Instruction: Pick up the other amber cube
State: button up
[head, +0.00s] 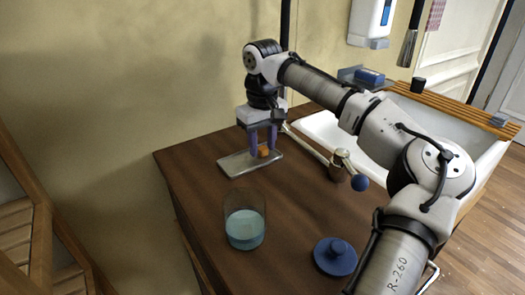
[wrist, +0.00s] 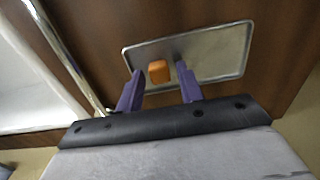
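A small amber cube (head: 263,152) sits on a shallow grey metal tray (head: 236,164) at the back of the wooden counter. In the wrist view the same amber cube (wrist: 158,71) lies near one end of the tray (wrist: 222,52). My gripper (head: 262,150) points down over the tray with its purple fingers apart. In the wrist view my gripper (wrist: 158,80) is open, and the cube shows between and just beyond the fingertips. I cannot tell whether a finger touches it. Only one amber cube is visible.
A glass (head: 245,222) with pale blue contents stands on the counter (head: 290,207) at the front left. A blue knobbed lid (head: 335,257) lies front right.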

grip_shut()
jog(key=shift+r, duration=0.15)
